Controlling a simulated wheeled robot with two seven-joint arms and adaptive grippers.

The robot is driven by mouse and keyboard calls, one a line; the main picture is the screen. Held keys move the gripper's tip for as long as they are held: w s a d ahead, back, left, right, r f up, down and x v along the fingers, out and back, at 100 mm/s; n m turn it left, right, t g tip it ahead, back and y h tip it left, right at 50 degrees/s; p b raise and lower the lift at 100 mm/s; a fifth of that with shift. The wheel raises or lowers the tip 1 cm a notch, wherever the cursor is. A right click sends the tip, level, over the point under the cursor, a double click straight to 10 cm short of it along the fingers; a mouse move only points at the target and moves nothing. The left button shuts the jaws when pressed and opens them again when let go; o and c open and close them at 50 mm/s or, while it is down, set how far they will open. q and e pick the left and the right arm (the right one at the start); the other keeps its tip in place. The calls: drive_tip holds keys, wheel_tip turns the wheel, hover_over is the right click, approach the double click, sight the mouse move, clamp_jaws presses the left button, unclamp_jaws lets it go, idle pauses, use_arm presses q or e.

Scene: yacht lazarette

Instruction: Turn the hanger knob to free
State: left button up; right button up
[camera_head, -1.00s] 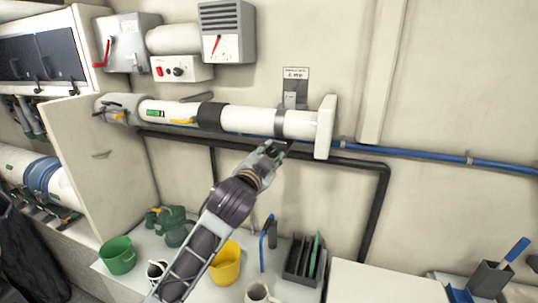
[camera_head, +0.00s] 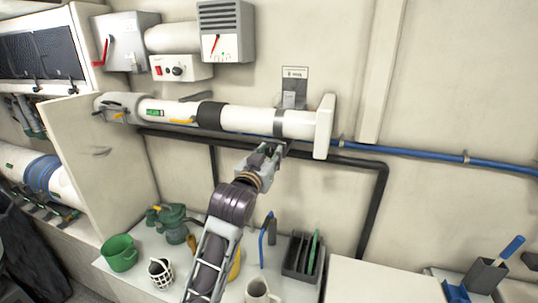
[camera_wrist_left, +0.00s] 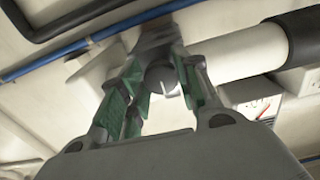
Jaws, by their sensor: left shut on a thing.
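A white pipe (camera_head: 250,120) runs along the wall, held near its right end by a grey hanger band (camera_head: 280,123). A bracket (camera_head: 293,97) with a small label stands on the wall above the band. My left gripper (camera_head: 270,150) reaches up from below to the underside of the band. In the left wrist view the dark, round hanger knob (camera_wrist_left: 160,78) sits between the green-padded fingers, and the gripper is shut on it. In the head view the gripper mostly hides the knob. I cannot read which way the knob is set. My right gripper is not in view.
A black pipe (camera_head: 340,160) and a blue line (camera_head: 420,150) run along the wall below. On the counter beneath stand a green mug (camera_head: 120,254), a green pump-like thing (camera_head: 172,222), a dark rack (camera_head: 300,258) and a white mug (camera_head: 258,291).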

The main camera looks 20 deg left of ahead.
use_arm(q)
drive_tip(key=shift+f, duration=0.2)
idle(0.3)
drive_tip(key=o, duration=1)
drive_tip(key=shift+r, duration=0.15)
drive_tip(key=shift+s, duration=0.1)
drive_tip(key=s, duration=0.7)
drive_tip(key=shift+s, duration=0.15)
drive_tip(key=shift+a, duration=0.1)
